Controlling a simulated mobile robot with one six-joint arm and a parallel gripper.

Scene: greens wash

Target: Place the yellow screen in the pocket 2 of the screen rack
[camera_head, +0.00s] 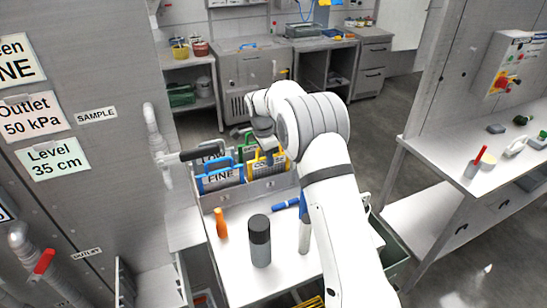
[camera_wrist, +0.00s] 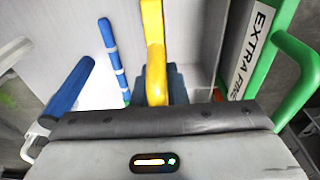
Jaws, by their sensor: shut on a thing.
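The yellow screen (camera_head: 267,164) stands in or just over the screen rack (camera_head: 262,188), behind the blue FINE screen (camera_head: 220,179). I cannot tell how deep it sits or which pocket is under it. My gripper (camera_head: 263,140) is shut on its yellow handle (camera_wrist: 154,55), which runs up the middle of the wrist view between dark fingers (camera_wrist: 178,83). A green EXTRA FINE screen (camera_wrist: 285,45) is close on the right in the wrist view. A blue handle (camera_wrist: 68,88) is on the left. My wrist hides part of the rack.
A dark cylinder (camera_head: 260,242), an orange-handled tool (camera_head: 221,223) and a blue tool (camera_head: 285,204) are on the white table before the rack. A pipe with a black handle (camera_head: 197,154) is left of the rack. A side bench (camera_head: 490,184) stands at right.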

